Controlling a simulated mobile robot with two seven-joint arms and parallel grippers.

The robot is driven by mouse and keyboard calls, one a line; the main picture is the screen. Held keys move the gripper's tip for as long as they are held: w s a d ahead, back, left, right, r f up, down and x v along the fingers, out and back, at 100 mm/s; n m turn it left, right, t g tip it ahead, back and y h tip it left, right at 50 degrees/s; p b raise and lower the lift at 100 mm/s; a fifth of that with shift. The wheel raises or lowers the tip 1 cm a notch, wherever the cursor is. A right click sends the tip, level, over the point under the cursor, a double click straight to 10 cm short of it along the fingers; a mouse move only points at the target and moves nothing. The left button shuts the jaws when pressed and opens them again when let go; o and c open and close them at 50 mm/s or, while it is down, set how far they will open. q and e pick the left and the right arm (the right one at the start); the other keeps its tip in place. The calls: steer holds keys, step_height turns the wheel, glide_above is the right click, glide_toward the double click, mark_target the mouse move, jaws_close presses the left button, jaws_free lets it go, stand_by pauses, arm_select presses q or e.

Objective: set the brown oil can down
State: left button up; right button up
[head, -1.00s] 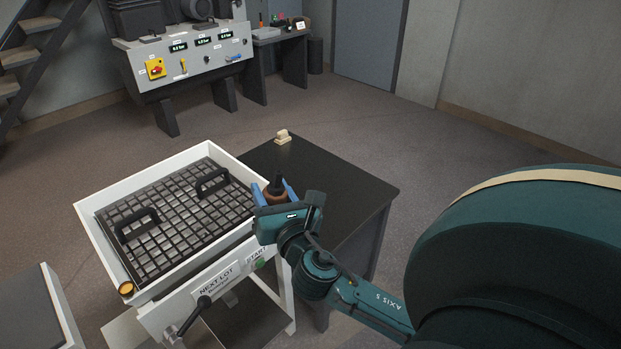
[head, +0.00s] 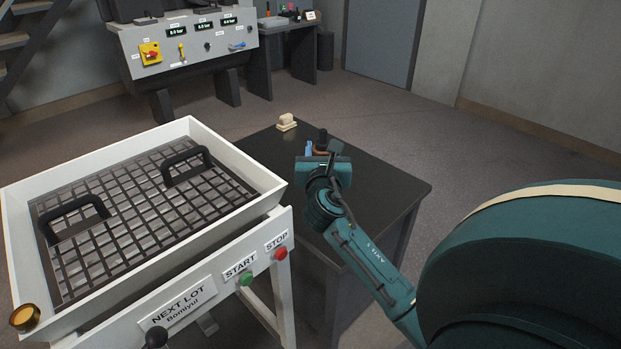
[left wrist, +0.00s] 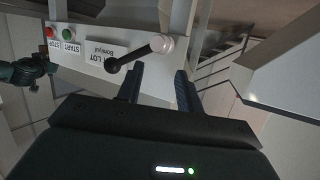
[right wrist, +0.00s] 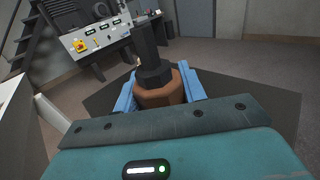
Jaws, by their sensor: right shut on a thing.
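The brown oil can (right wrist: 160,88), with a dark spout and top, sits between the blue fingers of my right gripper (right wrist: 160,92) in the right wrist view. In the head view my right gripper (head: 317,150) is shut on the can (head: 321,143), over the dark side table (head: 375,190). The gripper hides most of the can there, and I cannot tell whether its base touches the tabletop. My left gripper (left wrist: 158,88) shows in the left wrist view with its dark fingers apart, close to the black lever (left wrist: 133,54) on the white machine's front.
A small pale block-like object (head: 287,121) lies at the table's back left. The white tray machine (head: 225,225) with grid and two handles stands left of the table. The table's right half is clear.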

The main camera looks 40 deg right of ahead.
steer(key=shift+f, duration=0.6)
step_height(320, 180, down, 6)
steer(key=b, duration=0.3)
steer(key=shift+r, duration=0.2)
steer(key=shift+f+b, duration=0.25)
steer(key=shift+b, duration=0.1)
step_height(320, 180, down, 3)
steer(key=shift+f+b, duration=0.2)
steer(key=shift+b, duration=0.85)
steer(key=shift+f, duration=0.15)
arm_select(q)
steer(key=d+m+t+h, duration=0.1)
steer(key=t, duration=0.1)
steer(key=d+m+t+h, duration=0.1)
steer(key=h, duration=0.1)
steer(key=shift+w+m+t, duration=0.3)
steer(key=shift+t, duration=0.1)
steer(key=shift+f, duration=0.1)
arm_select(e)
steer(key=o, duration=1.2)
steer(key=shift+f, duration=0.1)
steer(key=shift+c, duration=0.2)
